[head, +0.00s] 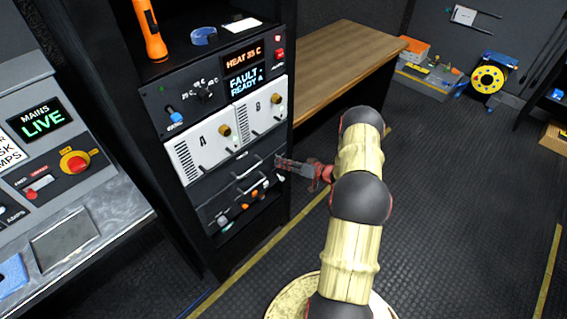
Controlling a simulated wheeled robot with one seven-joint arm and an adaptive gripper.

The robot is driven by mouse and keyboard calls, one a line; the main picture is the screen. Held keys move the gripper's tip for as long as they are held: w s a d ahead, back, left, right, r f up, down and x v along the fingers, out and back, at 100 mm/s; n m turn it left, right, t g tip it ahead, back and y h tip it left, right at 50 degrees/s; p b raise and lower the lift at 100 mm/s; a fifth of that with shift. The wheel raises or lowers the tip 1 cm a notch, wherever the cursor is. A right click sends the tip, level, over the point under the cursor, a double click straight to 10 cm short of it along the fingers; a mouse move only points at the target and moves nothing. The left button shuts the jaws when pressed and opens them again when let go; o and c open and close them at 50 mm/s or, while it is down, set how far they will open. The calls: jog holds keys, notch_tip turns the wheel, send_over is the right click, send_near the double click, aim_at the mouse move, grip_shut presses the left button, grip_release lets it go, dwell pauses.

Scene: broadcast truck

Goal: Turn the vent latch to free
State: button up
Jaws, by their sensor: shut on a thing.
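My gripper (283,164) reaches in from the right to the right end of a dark vent panel (212,184) in the rack. This panel sits directly below the white A and B modules. My gripper's jaws are shut on the vent latch at the panel's right edge. The latch is mostly hidden by the fingers and too small to show its angle.
White module A (203,150) and module B (261,112) sit just above. A lower drawer (238,207) holds small coloured items. A wooden desk (345,58) stands behind the rack, and a grey console (70,170) is at left. Open floor lies to the right.

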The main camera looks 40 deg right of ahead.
jog(key=o, duration=1.1)
jog(key=shift+o, duration=0.2)
jog(key=shift+s, duration=0.1)
jog(key=v, duration=1.1)
jog(key=shift+s+d, duration=0.25)
jog(key=shift+s, duration=0.1)
